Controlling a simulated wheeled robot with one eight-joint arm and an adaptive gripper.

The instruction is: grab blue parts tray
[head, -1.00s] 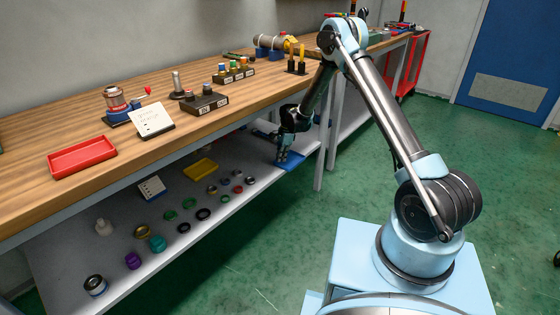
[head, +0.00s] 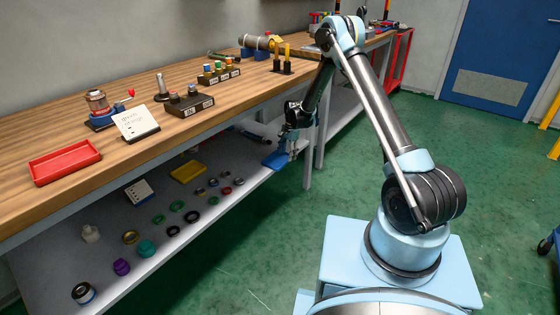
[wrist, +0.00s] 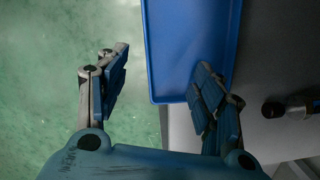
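The blue parts tray (head: 276,160) lies on the lower shelf near its right end in the head view. In the wrist view the tray (wrist: 192,45) fills the top middle, and its near edge and left edge show; it looks empty there. My gripper (head: 291,149) is at the tray's right side in the head view. In the wrist view my gripper (wrist: 158,68) is open. Its left finger is over the green floor, outside the tray's left edge. Its right finger overlaps the tray's near right corner; I cannot tell whether it touches.
The grey lower shelf (head: 205,213) holds a yellow tray (head: 188,172), a white card and several rings and caps. The wooden bench top (head: 60,140) is above it. A bench leg (head: 307,165) stands just right of my gripper. A dark fitting (wrist: 290,106) lies right of the tray.

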